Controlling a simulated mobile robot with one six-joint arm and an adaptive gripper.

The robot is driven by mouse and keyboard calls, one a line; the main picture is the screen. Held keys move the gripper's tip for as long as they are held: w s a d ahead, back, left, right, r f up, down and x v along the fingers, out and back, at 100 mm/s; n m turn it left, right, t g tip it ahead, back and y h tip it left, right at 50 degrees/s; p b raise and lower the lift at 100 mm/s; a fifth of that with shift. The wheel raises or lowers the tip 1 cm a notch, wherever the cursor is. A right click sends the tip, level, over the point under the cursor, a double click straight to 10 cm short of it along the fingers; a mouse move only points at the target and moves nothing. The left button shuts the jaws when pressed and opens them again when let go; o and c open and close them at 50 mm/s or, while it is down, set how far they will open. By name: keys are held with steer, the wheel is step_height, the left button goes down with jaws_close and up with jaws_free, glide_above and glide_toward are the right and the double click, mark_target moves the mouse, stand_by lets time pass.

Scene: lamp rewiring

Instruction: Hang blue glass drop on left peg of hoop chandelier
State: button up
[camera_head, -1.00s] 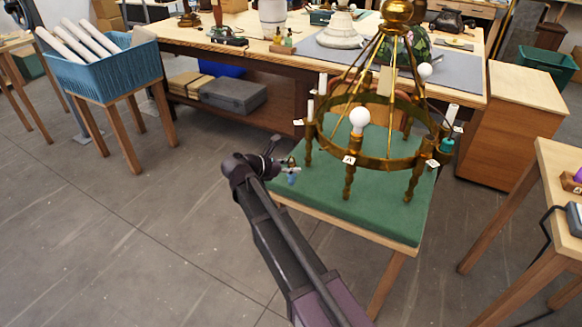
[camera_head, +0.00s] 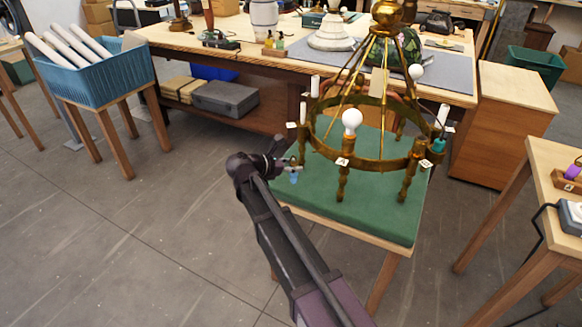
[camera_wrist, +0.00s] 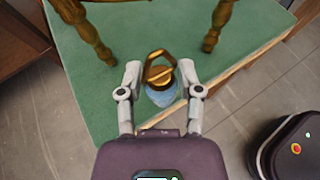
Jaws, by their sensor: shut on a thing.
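The blue glass drop (camera_wrist: 161,96) has a brass cap and a brass wire loop (camera_wrist: 158,62). My gripper (camera_wrist: 160,78) is shut on it at the cap, and the drop also shows small in the head view (camera_head: 294,178). The brass hoop chandelier (camera_head: 378,164) stands on the green-topped table, with a white bulb and white candle sleeves. My gripper in the head view (camera_head: 290,167) is just left of the hoop, below its rim. White tags mark points on the hoop; the left peg itself is too small to make out. Two brass chandelier legs show in the wrist view (camera_wrist: 84,32).
The green mat (camera_head: 345,208) covers the small table under the chandelier. A long workbench (camera_head: 205,42) stands behind, and a blue crate of white tubes (camera_head: 100,80) is at left. A side table (camera_head: 560,190) is at right.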

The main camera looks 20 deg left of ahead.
steer(key=w+d, duration=0.4)
steer(key=w, duration=0.3)
steer(key=shift+w+d+f, duration=0.15)
steer(key=shift+w+d, duration=0.1)
steer(key=shift+w, duration=0.15)
stand_by(1.6)
steer(key=shift+w, duration=0.15)
stand_by(0.6)
steer(key=shift+d+f+b, duration=0.1)
steer(key=shift+f+b, duration=0.65)
steer(key=shift+b, duration=0.1)
stand_by(0.5)
steer(key=o, duration=1.2)
stand_by(1.2)
